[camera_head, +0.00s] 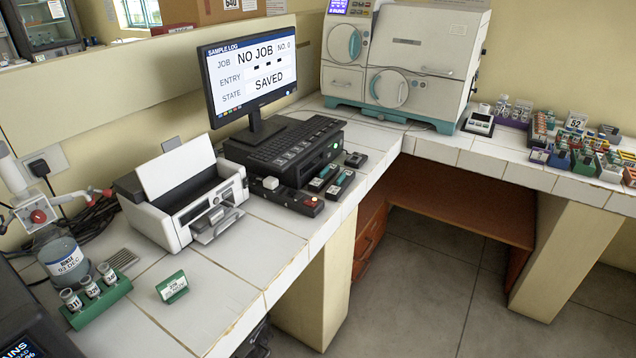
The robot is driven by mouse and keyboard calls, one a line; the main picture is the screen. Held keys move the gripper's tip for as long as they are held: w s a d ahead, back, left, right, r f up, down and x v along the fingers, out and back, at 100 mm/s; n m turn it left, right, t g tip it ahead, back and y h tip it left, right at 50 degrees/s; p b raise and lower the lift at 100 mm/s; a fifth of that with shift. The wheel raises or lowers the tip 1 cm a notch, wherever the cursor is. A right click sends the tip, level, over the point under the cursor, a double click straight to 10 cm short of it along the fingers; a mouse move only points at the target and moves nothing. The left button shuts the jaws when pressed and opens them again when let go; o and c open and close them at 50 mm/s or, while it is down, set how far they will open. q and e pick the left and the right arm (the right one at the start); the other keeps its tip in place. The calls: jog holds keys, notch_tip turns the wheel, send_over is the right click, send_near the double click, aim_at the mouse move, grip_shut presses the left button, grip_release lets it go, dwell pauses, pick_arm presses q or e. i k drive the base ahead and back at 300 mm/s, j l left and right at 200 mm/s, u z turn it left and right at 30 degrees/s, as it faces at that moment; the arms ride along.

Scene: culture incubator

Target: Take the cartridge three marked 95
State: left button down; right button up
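I cannot make out a cartridge marked 95. Many small coloured blocks with white labels (585,145) stand crowded on the right end of the white tiled counter; one label (575,124) reads 52, and the others are too small to read. A purple rack (512,118) with several pale-capped pieces stands left of them. On the near left, a green rack (97,303) holds 3 labelled vials, whose numbers are hard to read. Neither of my grippers is in view.
The monitor (250,75) reads NO JOB, SAVED. A printer (180,195), a black keyboard unit (285,150), a small green sign (172,287) and a bottle (65,258) occupy the left counter. A white machine (405,60) stands at the back. Floor (420,290) is clear.

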aim_at(337, 189)
jog(key=u, duration=0.25)
jog(key=i+l+u, duration=0.3)
jog(key=u, duration=0.15)
jog(key=i+l+u, duration=0.2)
jog(key=l+u, duration=0.25)
